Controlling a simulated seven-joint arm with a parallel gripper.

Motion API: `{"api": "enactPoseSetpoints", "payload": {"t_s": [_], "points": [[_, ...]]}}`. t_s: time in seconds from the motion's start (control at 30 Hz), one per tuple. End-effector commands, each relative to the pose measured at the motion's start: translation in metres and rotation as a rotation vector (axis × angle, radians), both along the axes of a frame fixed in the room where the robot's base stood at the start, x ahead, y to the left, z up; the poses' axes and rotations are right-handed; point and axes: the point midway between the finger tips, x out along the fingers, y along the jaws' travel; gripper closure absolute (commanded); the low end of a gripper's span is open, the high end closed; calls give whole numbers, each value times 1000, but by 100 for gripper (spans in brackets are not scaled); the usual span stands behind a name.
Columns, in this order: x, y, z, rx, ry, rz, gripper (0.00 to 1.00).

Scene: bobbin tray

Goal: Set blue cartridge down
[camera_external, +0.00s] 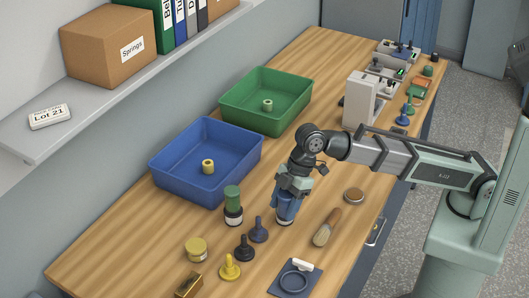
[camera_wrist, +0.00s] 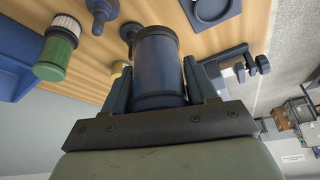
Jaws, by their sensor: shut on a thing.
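The blue cartridge (camera_external: 286,212) is upright between the fingers of my gripper (camera_external: 290,196), low over the middle of the wooden table. Its base is close to the tabletop, but I cannot tell whether it touches. In the wrist view the blue cartridge (camera_wrist: 158,60) fills the space between the dark fingers of my gripper (camera_wrist: 156,78), which are shut on its sides. A green cartridge (camera_external: 232,203) with a dark, pale-banded base stands left of it and also shows in the wrist view (camera_wrist: 59,48).
A blue bin (camera_external: 190,188) and a green bin (camera_external: 262,121) stand behind. Blue (camera_external: 258,231), black (camera_external: 244,248) and yellow (camera_external: 230,267) pegs stand front left.

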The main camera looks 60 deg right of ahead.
Motion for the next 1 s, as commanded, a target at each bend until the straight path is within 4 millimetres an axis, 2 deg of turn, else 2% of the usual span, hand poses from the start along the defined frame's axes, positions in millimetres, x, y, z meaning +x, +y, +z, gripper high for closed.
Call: {"api": "enactPoseSetpoints", "payload": {"t_s": [0.27, 0.37, 0.6, 0.8, 0.97, 1.0], "points": [[43, -51, -3, -8, 2, -191, 78], [62, -76, -3, -9, 5, -285, 78], [108, -150, -3, -7, 4, -543, 78], [132, -197, -3, -3, 1, -702, 78], [143, -225, -3, 0, -2, -791, 78], [142, -226, -9, 0, 0, -795, 78]]}}
